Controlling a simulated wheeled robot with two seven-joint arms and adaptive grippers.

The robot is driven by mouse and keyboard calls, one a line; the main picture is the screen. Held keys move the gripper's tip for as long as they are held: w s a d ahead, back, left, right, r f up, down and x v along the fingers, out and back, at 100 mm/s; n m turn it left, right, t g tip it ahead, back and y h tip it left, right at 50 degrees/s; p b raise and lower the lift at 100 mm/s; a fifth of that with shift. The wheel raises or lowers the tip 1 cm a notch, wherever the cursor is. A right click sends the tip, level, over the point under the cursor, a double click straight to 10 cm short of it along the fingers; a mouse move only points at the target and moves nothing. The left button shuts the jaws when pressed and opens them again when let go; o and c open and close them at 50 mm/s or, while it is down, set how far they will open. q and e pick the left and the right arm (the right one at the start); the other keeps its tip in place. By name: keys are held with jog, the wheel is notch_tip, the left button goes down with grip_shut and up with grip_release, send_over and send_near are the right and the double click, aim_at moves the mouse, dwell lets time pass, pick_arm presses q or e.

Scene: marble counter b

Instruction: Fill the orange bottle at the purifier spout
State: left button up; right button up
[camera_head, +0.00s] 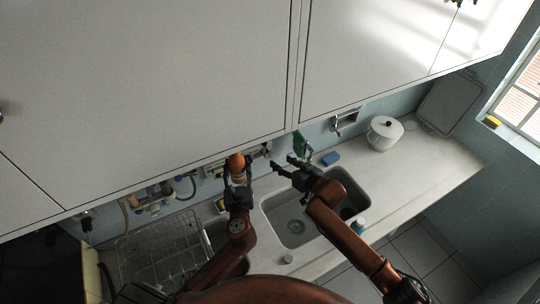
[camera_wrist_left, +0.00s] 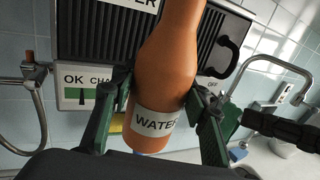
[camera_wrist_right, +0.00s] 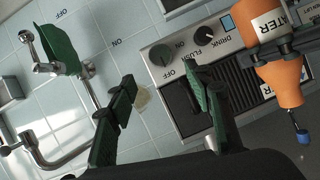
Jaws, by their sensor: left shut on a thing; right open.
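The orange bottle (camera_head: 237,162) with a white WATER label is held upright by my left gripper (camera_head: 238,182), whose fingers press on both sides in the left wrist view (camera_wrist_left: 160,90). The bottle (camera_wrist_left: 165,60) stands before the grey purifier (camera_wrist_left: 88,45) with a dark grille.
A sink (camera_head: 297,228) lies below my arms. A wire rack (camera_head: 160,255) is at the left. A white pot (camera_head: 384,135) and a blue sponge (camera_head: 331,158) stand right. Cabinets overhang the wall.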

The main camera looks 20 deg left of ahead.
aim_at(269, 154)
jog(key=x, duration=1)
jog(key=shift+c, duration=0.2)
